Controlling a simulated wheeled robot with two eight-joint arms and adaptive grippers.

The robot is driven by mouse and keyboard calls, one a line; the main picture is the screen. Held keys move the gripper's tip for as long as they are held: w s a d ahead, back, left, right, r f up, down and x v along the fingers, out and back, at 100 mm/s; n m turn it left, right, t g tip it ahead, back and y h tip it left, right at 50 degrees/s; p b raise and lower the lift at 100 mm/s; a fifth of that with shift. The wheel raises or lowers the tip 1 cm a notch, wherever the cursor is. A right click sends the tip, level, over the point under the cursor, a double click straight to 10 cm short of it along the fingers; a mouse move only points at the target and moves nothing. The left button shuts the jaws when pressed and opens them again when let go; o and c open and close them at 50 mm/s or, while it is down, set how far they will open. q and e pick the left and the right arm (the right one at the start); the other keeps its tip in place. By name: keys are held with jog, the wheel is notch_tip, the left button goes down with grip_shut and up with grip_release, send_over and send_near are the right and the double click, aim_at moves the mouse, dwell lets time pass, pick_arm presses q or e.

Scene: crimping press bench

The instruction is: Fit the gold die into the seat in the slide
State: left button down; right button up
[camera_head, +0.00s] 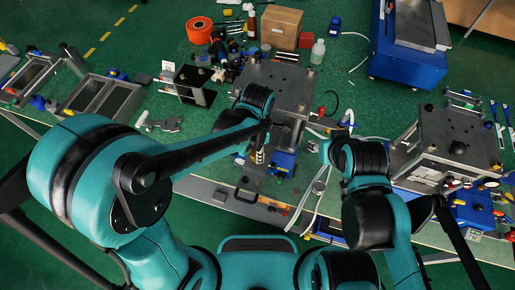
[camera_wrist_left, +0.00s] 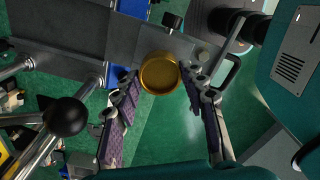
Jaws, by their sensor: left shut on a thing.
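The gold die (camera_wrist_left: 159,74) is a round, cup-like ring in the left wrist view, with its open face toward the camera. It sits between the fingertips of my left gripper (camera_wrist_left: 160,84), which is shut on it. A grey metal slide plate (camera_wrist_left: 140,40) lies just behind the die. Whether the die touches it I cannot tell, and the seat is not clearly visible. In the head view my left gripper (camera_head: 259,150) is over the front of the middle press (camera_head: 283,88), largely covered by my arm. My right gripper (camera_head: 318,147) is to its right; its fingers are unclear.
A second press (camera_head: 455,135) stands at the right. Metal trays (camera_head: 105,97) lie at the left. Bottles, an orange spool (camera_head: 199,30) and a cardboard box (camera_head: 281,26) stand behind the middle press. A black ball-ended lever (camera_wrist_left: 67,116) is close left of my left fingers.

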pick_arm(q)
jog(key=shift+f+b, duration=1.1)
jog(key=shift+f, duration=0.2)
jog(key=c, duration=0.8)
grip_release()
notch_tip(320, 180, up, 12)
jog(key=shift+r, duration=0.1)
